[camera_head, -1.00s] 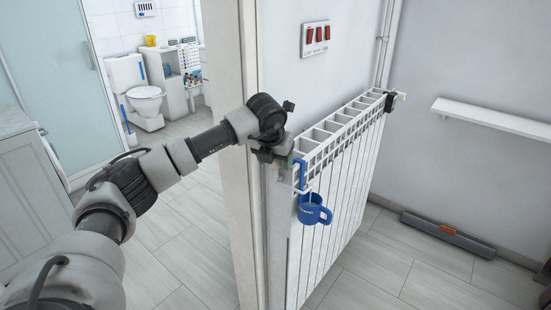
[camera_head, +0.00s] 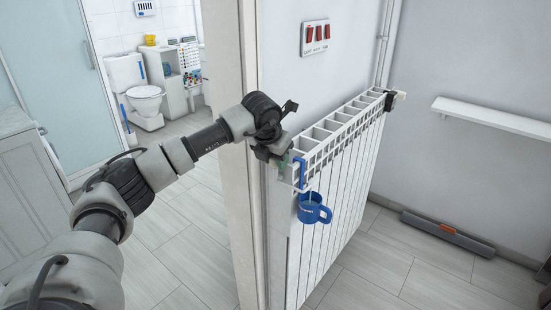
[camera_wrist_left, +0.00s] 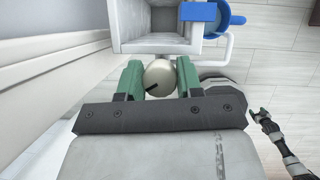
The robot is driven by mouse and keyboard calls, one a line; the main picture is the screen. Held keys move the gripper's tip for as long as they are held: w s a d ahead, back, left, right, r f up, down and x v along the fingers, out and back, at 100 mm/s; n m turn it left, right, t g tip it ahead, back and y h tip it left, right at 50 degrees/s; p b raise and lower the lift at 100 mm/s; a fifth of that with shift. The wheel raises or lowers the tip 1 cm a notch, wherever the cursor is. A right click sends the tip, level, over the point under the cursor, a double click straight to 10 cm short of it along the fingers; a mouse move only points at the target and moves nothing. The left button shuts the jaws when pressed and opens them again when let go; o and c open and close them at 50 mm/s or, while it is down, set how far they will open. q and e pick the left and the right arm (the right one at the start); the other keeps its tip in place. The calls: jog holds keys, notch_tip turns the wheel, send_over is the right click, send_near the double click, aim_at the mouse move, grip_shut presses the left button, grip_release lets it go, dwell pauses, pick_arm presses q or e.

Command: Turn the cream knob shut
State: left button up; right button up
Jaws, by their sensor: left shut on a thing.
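The cream knob (camera_wrist_left: 158,79) sits at the near end of the white radiator (camera_head: 337,170). In the left wrist view it is round and pale, with a dark mark on its lower left side. My left gripper (camera_wrist_left: 158,72) is shut on it, one green finger on each side. In the head view the same gripper (camera_head: 285,160) is at the radiator's top near corner, and its wrist hides the knob. My right arm seems to show small at the right of the wrist view, its gripper (camera_wrist_left: 261,115) away from the radiator; its jaws are too small to judge.
A blue mug (camera_head: 314,208) hangs from a blue hook (camera_head: 300,172) close beside my left gripper. A door frame (camera_head: 240,150) stands just left of the radiator. A red switch panel (camera_head: 315,38) and a white shelf (camera_head: 490,118) are on the walls. A long grey bar lies on the floor.

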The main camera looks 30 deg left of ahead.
pick_arm(q)
jog(key=m+h, duration=0.1)
jog(key=m, duration=0.2)
jog(key=shift+a+r, duration=0.1)
jog(key=shift+m+h+p, duration=0.45)
jog(key=shift+m+h, duration=0.25)
jog(key=shift+m, duration=1)
jog(key=o, duration=0.9)
jog(key=v, duration=1)
jog(key=shift+a+r+b, duration=0.15)
jog(key=shift+r+b, duration=0.25)
